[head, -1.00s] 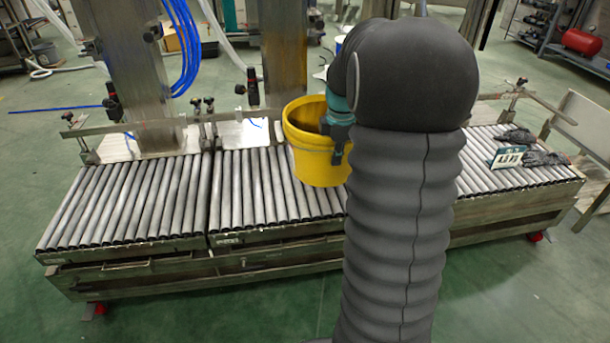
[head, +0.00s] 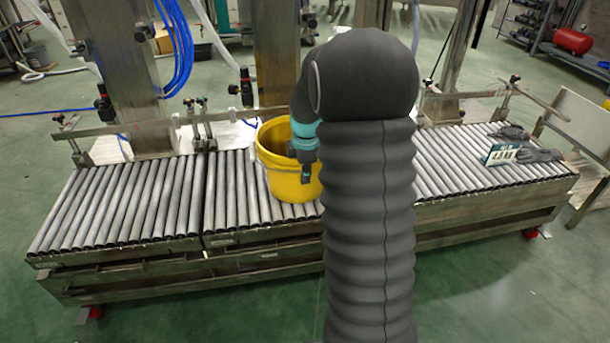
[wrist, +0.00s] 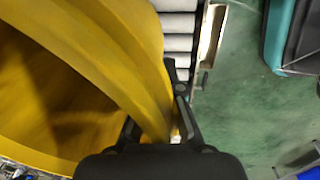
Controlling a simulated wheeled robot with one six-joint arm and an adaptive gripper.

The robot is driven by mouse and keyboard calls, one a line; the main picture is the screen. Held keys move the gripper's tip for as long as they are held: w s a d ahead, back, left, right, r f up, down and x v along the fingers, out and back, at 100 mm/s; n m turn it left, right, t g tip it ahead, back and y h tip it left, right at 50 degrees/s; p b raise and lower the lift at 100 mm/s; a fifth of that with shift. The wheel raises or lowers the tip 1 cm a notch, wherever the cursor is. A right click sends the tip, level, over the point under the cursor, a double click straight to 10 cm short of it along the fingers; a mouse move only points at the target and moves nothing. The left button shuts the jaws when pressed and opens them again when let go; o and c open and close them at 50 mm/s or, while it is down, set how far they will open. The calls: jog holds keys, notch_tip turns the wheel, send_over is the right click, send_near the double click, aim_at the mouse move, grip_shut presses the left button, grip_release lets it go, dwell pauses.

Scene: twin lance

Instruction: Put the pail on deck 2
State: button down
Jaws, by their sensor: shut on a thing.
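The yellow pail (head: 278,178) is upright over the roller section (head: 232,200) just right of the seam in the conveyor. I cannot tell whether its base touches the rollers or hangs slightly above them. My gripper (head: 306,175) is shut on the right side of the pail's rim. In the wrist view the gripper (wrist: 160,110) has a finger on each side of the yellow wall (wrist: 125,50), and the pail's inside shows at left. My arm hides part of the conveyor. I see no legible deck number.
Another roller section (head: 120,205) lies left and is bare. The right rollers (head: 450,165) carry a small numbered sign (head: 502,154) and dark gloves (head: 540,154). A rail (head: 150,125) and metal columns (head: 280,70) stand behind the pail. Green floor lies in front.

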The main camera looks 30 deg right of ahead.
jog(key=c, duration=1.7)
grip_release()
jog(key=shift+f, duration=0.1)
jog(key=o, duration=0.4)
